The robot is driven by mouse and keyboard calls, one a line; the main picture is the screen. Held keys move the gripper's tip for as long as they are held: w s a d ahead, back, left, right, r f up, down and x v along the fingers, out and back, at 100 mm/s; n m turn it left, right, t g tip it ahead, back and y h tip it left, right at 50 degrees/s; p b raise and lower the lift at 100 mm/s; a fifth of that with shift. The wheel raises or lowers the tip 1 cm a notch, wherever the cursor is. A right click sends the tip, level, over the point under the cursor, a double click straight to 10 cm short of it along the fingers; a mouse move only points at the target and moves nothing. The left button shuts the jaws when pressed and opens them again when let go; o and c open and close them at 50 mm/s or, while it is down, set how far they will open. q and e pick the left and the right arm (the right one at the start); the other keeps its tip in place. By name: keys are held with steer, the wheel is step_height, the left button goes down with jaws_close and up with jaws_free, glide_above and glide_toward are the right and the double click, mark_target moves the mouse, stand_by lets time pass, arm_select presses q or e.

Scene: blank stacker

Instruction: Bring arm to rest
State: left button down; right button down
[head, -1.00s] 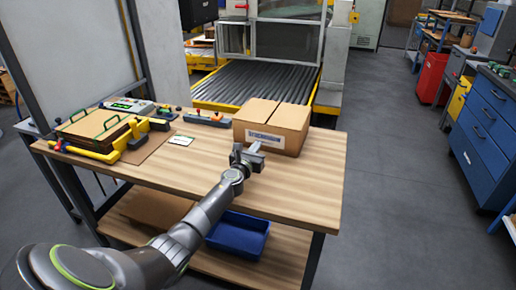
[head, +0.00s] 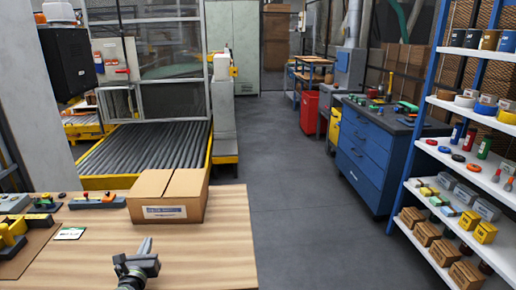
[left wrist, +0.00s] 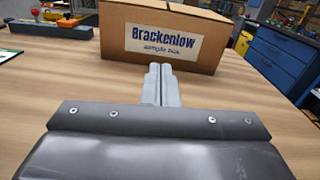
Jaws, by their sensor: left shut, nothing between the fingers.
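My left gripper (head: 146,246) is over the wooden table (head: 205,255) at the bottom of the head view. Its two fingers are together with nothing between them. In the left wrist view the shut fingers (left wrist: 161,85) point toward a cardboard box (left wrist: 160,32) labelled "Brackenlow". The box (head: 168,195) sits on the table beyond the gripper, and a strip of bare tabletop appears between them in the head view. Most of the left arm is out of the head view. My right gripper is in neither current view.
Yellow-and-black fixture parts (head: 12,236), a small card (head: 70,233) and a control strip (head: 98,201) lie on the table's left side. A roller conveyor (head: 145,148) stands behind. A blue drawer cabinet (head: 375,160) and stocked shelves (head: 440,240) are at right. The grey floor between is clear.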

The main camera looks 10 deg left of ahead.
arm_select(q)
steer(key=s+f+n+g+y, duration=0.1)
steer(key=s+n, duration=0.2)
steer(key=n, duration=0.1)
steer(key=s+f+n+g+y, duration=0.1)
steer(key=s+n, duration=0.2)
steer(key=n, duration=0.1)
steer(key=s+a+f+n+g+y, duration=0.1)
steer(key=s+n, duration=0.3)
steer(key=shift+y, duration=0.4)
steer(key=s+d+f+n+g+h, duration=0.15)
steer(key=s+d+n+g, duration=0.25)
steer(key=s+n, duration=0.45)
steer(key=s+d+f+n+g+h, duration=0.15)
steer(key=s+d+n+g, duration=0.35)
steer(key=s, duration=0.7)
steer(key=s+d+f+n+g+h, duration=0.1)
steer(key=s+d+n+g+h, duration=0.15)
steer(key=s+n, duration=0.65)
step_height(320, 180, down, 24)
steer(key=a+m, duration=0.1)
steer(key=s+d+f+g+h, duration=0.1)
steer(key=s+f+g, duration=0.1)
steer(key=s+f, duration=1.4)
steer(key=shift+d+f, duration=0.15)
steer(key=shift+f, duration=0.15)
